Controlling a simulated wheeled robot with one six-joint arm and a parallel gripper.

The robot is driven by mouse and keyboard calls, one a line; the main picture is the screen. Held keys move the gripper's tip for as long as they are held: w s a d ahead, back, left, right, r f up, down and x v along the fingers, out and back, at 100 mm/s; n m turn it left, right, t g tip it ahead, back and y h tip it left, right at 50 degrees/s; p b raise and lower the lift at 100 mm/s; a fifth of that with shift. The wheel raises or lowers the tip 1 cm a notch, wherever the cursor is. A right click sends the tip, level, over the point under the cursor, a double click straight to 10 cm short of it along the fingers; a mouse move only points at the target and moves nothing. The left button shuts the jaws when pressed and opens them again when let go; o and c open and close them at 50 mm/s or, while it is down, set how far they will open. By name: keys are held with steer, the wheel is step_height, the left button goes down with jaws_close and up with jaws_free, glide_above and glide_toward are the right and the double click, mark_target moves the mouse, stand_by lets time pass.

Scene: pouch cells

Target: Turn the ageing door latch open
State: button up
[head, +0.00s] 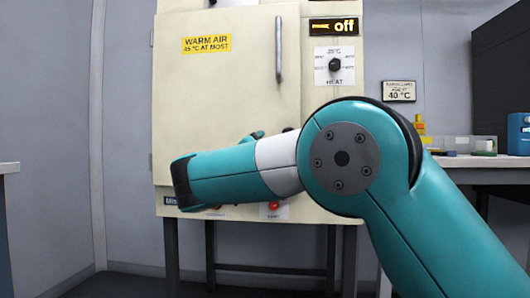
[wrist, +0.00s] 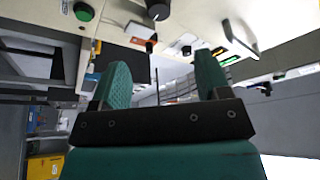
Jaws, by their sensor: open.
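The ageing cabinet is a cream box with a closed-looking door (head: 225,90) in the head view. A vertical grey bar handle (head: 279,50) is on the door's right side. I cannot make out the latch for certain; my arm covers the lower right of the door. My gripper is mostly hidden behind the arm in the head view. In the wrist view my gripper (wrist: 163,78) has its two teal fingers wide apart, with nothing held between them. A black knob (wrist: 151,45) and a grey bar (wrist: 240,40) show on the cream front beyond the fingers.
A heat dial (head: 335,65) sits right of the door, under a display (head: 333,26) reading "off". A red button (head: 274,206) is below the door. A bench (head: 470,161) with small items stands at right. The grey wall at left is clear.

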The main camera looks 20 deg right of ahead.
steer(key=shift+b+v, duration=0.8)
steer(key=shift+v, duration=0.4)
